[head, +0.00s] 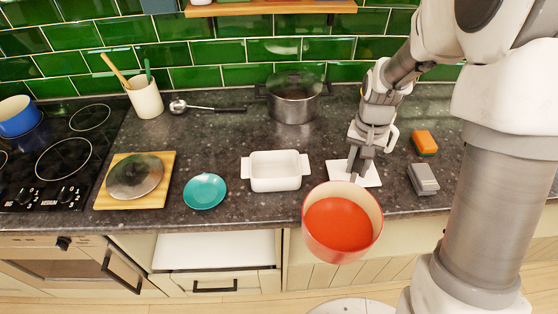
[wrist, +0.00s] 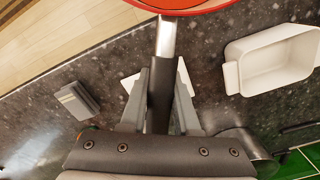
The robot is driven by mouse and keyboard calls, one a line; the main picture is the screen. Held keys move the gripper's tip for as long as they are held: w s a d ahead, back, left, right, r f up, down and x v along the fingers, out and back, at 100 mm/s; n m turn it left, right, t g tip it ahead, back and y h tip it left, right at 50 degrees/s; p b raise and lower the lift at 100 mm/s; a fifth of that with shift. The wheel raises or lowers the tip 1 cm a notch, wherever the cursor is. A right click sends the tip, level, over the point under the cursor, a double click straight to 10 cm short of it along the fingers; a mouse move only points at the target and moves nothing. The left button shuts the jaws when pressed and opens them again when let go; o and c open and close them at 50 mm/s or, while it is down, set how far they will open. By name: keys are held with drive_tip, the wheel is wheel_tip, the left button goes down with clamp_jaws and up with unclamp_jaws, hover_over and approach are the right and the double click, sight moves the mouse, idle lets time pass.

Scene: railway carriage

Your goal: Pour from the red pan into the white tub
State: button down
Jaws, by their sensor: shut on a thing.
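The red pan (head: 341,216) is held by its handle in my gripper (head: 357,170). It hangs in front of the counter's front edge, and its orange-red inside faces the head camera; I cannot tell if it holds anything. In the wrist view, the jaws (wrist: 160,95) are shut on the dark handle, and only part of the pan's red rim (wrist: 180,5) shows at the top. The white tub (head: 274,171) is a rectangular dish with side handles on the counter, left of the pan and apart from it. It also shows in the wrist view (wrist: 232,78), and looks empty.
A white mat (head: 373,178) lies under my gripper. A grey box (head: 423,179) and a sponge (head: 424,142) are to the right. A lidded pot (head: 293,97) stands behind the tub. A teal plate (head: 204,191) and a board (head: 108,199) with a lid are left.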

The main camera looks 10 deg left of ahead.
drive_tip(key=s+a+m+p, duration=0.3)
drive_tip(key=s+a+m, duration=0.2)
drive_tip(key=a+m, duration=0.3)
drive_tip(key=s+a+m+p, duration=0.3)
drive_tip(key=s+a+m, duration=0.3)
drive_tip(key=a+m, duration=0.3)
drive_tip(key=s+a+f+m+p, duration=0.1)
drive_tip(key=s+a+m+p, duration=0.3)
drive_tip(key=a+m, duration=0.5)
drive_tip(key=shift+s+a+m, duration=0.25)
drive_tip(key=shift+s+m, duration=0.45)
drive_tip(key=shift+s, duration=0.15)
drive_tip(key=shift+f, duration=0.1)
